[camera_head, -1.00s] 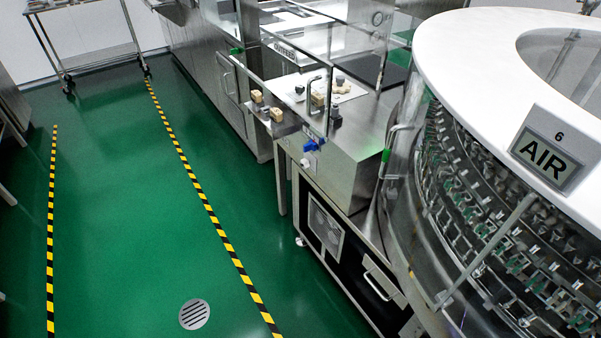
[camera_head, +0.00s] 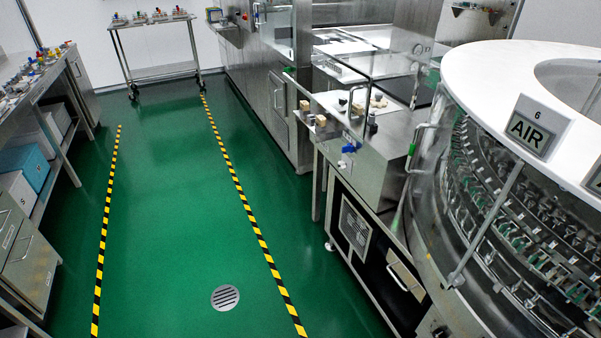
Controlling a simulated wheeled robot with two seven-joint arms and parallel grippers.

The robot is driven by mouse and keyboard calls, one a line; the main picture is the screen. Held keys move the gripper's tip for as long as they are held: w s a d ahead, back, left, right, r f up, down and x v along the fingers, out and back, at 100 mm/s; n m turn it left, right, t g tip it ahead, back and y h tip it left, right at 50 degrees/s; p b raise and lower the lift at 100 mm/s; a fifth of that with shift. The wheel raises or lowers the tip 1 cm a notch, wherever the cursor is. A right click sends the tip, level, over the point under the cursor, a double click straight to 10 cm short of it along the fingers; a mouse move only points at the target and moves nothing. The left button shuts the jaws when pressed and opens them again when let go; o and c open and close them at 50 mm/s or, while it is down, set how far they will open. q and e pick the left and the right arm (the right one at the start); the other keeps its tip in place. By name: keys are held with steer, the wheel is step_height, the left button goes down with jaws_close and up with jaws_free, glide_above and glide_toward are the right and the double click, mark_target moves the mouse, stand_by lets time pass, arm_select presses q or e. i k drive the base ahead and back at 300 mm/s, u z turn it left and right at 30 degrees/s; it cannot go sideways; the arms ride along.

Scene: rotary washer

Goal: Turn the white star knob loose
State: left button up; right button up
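I cannot make out a white star knob for certain. The rotary washer (camera_head: 470,190) is the large round machine at the right, with a white ring top (camera_head: 480,75) and rows of metal grippers behind a clear guard. A steel cabinet (camera_head: 385,170) joins it on the left. A small blue fitting (camera_head: 350,147) sits on the cabinet's left end, with a small pale part (camera_head: 342,164) just below it, too small to identify. Neither of my grippers is in view.
A steel bench (camera_head: 62,65) with drawers and boxes stands at the left. A wheeled cart (camera_head: 160,72) stands at the back. The green floor between the yellow-black lines is clear, with a round drain (camera_head: 225,297). An AIR sign (camera_head: 532,128) is at the washer's ring.

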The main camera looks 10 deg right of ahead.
mark_target(341, 164)
steer(key=u, duration=0.55)
steer(key=i, duration=2.75)
steer(key=z, duration=1.7)
steer(key=i, duration=0.5)
steer(key=z, duration=0.45)
